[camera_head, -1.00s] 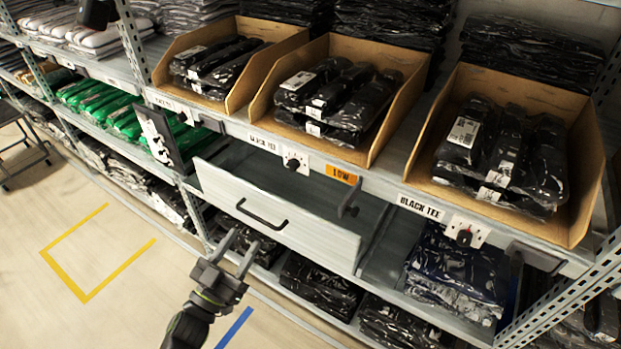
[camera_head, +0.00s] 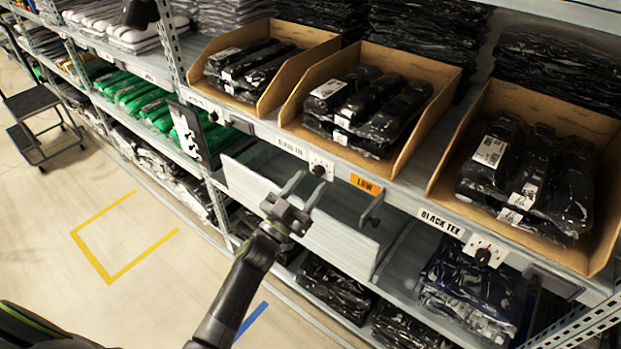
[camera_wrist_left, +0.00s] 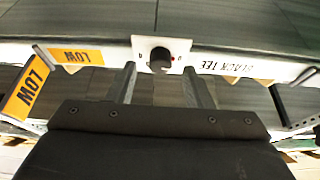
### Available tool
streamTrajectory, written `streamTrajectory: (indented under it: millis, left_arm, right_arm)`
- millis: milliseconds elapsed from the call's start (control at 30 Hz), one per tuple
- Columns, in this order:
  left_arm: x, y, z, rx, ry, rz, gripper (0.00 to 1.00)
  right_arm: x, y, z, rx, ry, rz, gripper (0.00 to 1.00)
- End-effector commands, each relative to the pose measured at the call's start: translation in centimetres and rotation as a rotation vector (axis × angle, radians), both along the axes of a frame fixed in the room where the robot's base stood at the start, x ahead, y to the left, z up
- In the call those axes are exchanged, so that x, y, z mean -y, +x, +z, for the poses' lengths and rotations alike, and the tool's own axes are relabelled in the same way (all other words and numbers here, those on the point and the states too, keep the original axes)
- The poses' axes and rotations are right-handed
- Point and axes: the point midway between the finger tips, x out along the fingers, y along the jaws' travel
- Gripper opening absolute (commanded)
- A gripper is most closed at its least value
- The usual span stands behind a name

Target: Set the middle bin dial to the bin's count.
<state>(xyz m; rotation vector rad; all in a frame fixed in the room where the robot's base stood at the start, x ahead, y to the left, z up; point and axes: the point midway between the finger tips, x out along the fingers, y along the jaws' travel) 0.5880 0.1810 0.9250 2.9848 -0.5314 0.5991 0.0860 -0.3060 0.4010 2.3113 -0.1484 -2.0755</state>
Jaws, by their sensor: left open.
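The middle bin (camera_head: 292,118) is an open cardboard bin holding several black bagged garments, stacked and partly overlapping. Its dial (camera_head: 319,167), a dark knob on a white plate, sits on the shelf edge below it. The dial also shows in the left wrist view (camera_wrist_left: 161,59), upside down; I cannot read its setting. My left gripper (camera_head: 306,189) is open and empty, just in front of and below the dial. In the left wrist view its fingers (camera_wrist_left: 162,82) point at the plate, one either side of the knob. I cannot tell whether they touch.
An orange LOW tag (camera_head: 366,184) and a dark hook (camera_head: 371,208) are right of the dial. The right bin has its own dial (camera_head: 482,256). A dark panel (camera_head: 190,132) projects at left.

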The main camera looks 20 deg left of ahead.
Motion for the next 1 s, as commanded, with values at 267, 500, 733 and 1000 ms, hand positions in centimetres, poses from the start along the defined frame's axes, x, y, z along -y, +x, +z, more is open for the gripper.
streamTrajectory:
  millis: [267, 500, 733, 1000]
  left_arm:
    - [0.52, 1.37, 0.55, -0.002, 0.000, 0.001, 0.46]
    - [0.51, 1.35, 0.54, -0.001, 0.000, 0.001, 0.42]
    - [0.50, 1.33, 0.55, -0.001, 0.000, 0.001, 0.12]
    - [0.48, 1.32, 0.57, 0.003, 0.010, 0.000, 0.01]
  right_arm:
    - [-0.02, -0.08, 0.14, -0.001, 0.000, 0.000, 0.36]
    - [-0.03, -0.11, 0.13, -0.002, 0.000, 0.000, 0.36]
    - [-0.03, -0.13, 0.12, -0.003, 0.000, 0.000, 0.36]
    - [-0.03, -0.14, 0.19, -0.003, 0.000, 0.000, 0.36]
